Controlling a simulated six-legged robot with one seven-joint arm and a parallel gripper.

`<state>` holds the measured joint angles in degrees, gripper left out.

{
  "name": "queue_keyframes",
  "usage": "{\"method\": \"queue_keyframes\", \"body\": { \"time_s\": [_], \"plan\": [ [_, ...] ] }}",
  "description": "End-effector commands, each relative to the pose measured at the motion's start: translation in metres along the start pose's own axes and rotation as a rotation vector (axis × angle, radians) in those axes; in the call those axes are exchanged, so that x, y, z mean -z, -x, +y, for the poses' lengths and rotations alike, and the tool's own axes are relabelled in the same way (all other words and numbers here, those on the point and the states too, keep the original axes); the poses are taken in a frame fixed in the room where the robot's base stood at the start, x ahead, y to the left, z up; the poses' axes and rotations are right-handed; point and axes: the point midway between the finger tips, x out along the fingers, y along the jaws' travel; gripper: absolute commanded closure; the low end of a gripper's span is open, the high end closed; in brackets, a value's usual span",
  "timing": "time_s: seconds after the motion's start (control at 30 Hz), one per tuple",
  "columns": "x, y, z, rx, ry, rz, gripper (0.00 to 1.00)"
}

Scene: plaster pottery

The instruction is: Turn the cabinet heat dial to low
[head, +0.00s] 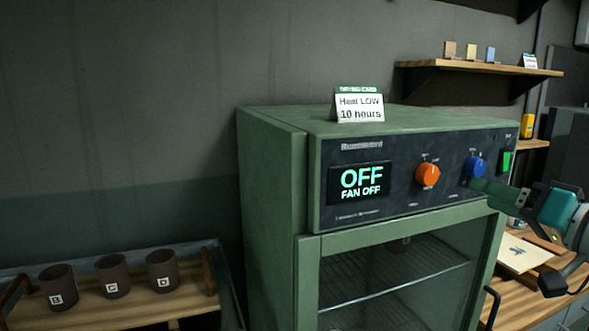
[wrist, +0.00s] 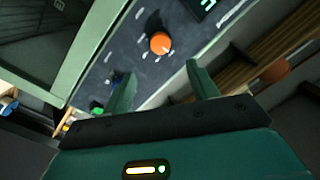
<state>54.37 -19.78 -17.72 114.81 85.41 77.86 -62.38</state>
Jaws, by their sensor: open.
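The green drying cabinet (head: 270,170) has a dark control panel (head: 400,205) with an orange dial (head: 428,175) and a blue dial (head: 475,165). Their small labels are too fine to read, so I cannot tell for sure which sets heat. The display (head: 361,182) reads "OFF" and "FAN OFF". My gripper (head: 488,187) is open and empty, at the panel's right side by the blue dial. In the wrist view, the orange dial (wrist: 160,43) lies beyond the gap between my open fingers (wrist: 163,88), apart from them. The blue dial is mostly hidden there behind the left finger.
A card (head: 360,107) on the cabinet reads "Heat LOW 10 hours". A green switch (head: 507,162) sits at the panel's right end. Three dark cups marked B, C and D stand on a wooden board (head: 130,314) at left. A wooden shelf (head: 480,67) hangs at upper right.

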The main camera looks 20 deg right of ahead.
Motion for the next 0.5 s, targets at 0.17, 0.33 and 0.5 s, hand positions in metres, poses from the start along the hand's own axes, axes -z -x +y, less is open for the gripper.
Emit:
{"method": "queue_keyframes", "body": {
  "time_s": [0.17, 0.33, 0.5],
  "plan": [
    [-0.001, -0.037, 0.0, 0.001, 0.0, -0.003, 0.41],
    [0.0, -0.07, 0.0, 0.0, 0.001, -0.003, 0.41],
    [0.001, -0.095, 0.001, -0.003, 0.001, 0.0, 0.41]
  ]
}}
